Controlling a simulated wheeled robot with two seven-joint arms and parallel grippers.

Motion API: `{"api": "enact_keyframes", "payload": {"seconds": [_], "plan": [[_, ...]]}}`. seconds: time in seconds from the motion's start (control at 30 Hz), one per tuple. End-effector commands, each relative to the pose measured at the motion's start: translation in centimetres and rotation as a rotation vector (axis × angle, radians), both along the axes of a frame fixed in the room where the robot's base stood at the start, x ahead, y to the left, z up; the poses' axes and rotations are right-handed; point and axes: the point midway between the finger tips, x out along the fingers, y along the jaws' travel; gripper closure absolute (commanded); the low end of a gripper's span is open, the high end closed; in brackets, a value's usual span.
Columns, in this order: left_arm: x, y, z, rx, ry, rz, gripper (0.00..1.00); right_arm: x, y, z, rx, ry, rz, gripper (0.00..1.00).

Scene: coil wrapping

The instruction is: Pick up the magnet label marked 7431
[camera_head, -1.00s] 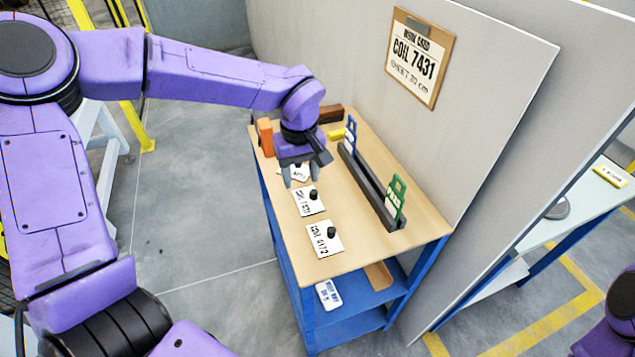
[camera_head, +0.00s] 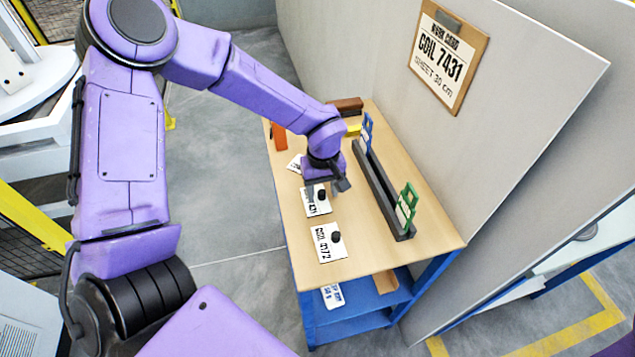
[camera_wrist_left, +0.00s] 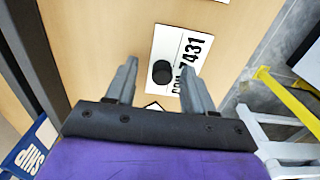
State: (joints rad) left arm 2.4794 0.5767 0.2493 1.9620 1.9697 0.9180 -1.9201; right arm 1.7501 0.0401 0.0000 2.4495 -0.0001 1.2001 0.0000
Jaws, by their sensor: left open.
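The white magnet label marked 7431 (camera_head: 316,204) lies on the wooden tabletop, partly hidden by my gripper in the head view. It also shows in the left wrist view (camera_wrist_left: 196,50), its black round knob (camera_wrist_left: 162,71) between the lines of my fingers. My left gripper (camera_head: 321,195) is open and empty above the label, pointing down. In the left wrist view its two fingers (camera_wrist_left: 160,82) stand apart on either side of the knob, which appears lower than the tips. My right gripper is not in view.
The label marked 4172 (camera_head: 328,243) lies nearer on the table (camera_head: 370,256). Another label (camera_head: 295,163) lies beyond the gripper. A dark rack (camera_head: 385,195) with a blue and a green frame (camera_head: 406,205) stands to the right. A grey panel wall (camera_head: 490,130) bounds the right side.

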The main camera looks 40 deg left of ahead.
Motion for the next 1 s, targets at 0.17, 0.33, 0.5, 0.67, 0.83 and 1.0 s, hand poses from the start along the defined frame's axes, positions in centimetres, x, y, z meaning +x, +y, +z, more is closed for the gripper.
{"api": "enact_keyframes", "payload": {"seconds": [0.17,0.33,0.5,0.67,0.83,1.0], "plan": [[0.0,0.0,0.0,-0.001,-0.001,0.0,0.5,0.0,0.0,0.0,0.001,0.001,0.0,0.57],[0.0,0.0,0.0,0.0,0.0,-0.001,1.0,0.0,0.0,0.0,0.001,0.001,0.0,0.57],[0.1,-0.1,0.0,0.0,-0.001,-0.002,1.0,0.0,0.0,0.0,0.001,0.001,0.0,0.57],[0.1,-0.1,0.2,0.0,-0.001,-0.002,1.0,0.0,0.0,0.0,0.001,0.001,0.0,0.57],[0.1,0.0,1.8,0.0,-0.004,0.0,1.0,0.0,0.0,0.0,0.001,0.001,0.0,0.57],[-1.6,0.4,5.3,-0.005,-0.006,0.0,1.0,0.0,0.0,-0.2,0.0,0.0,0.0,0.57]]}}
